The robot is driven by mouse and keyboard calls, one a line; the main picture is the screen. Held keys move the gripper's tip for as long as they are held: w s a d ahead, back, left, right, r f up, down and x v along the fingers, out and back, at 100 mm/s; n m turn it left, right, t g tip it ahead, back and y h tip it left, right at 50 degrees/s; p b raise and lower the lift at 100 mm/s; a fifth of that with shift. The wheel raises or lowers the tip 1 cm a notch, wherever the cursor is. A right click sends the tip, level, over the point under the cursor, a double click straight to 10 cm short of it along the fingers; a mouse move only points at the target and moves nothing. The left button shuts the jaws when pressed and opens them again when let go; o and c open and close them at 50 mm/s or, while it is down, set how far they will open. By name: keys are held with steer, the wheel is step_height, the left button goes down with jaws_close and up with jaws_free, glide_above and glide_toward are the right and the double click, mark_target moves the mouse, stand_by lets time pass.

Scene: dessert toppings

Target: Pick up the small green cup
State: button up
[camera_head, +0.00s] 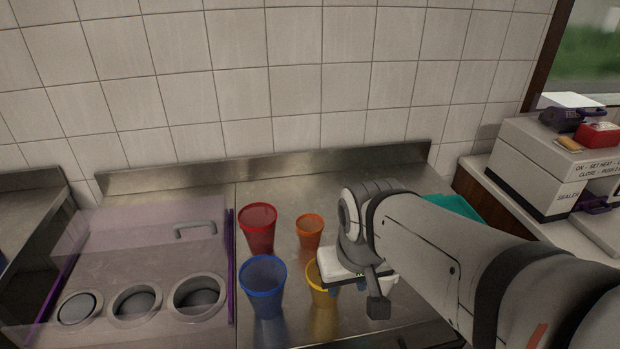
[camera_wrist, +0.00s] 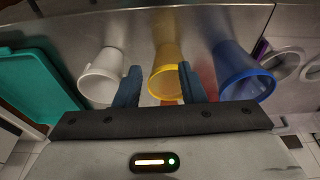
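I see no green cup in either view. My gripper (camera_head: 348,288) is low over the counter at the right of the yellow cup (camera_head: 320,294) and hides part of it. In the wrist view my gripper (camera_wrist: 158,72) has its two dark fingers apart. The yellow cup shows between them in that view (camera_wrist: 166,60), and I cannot tell whether a finger touches it.
A blue cup (camera_head: 263,284), a red cup (camera_head: 257,226) and an orange cup (camera_head: 309,230) stand upright nearby. A teal tray (camera_head: 454,207) lies partly behind my arm. A covered topping counter (camera_head: 150,255) with round wells is at left. A sealer machine (camera_head: 545,165) stands at right.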

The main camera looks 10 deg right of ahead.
steer(key=shift+d, duration=0.15)
steer(key=shift+o, duration=0.4)
steer(key=shift+d, duration=0.1)
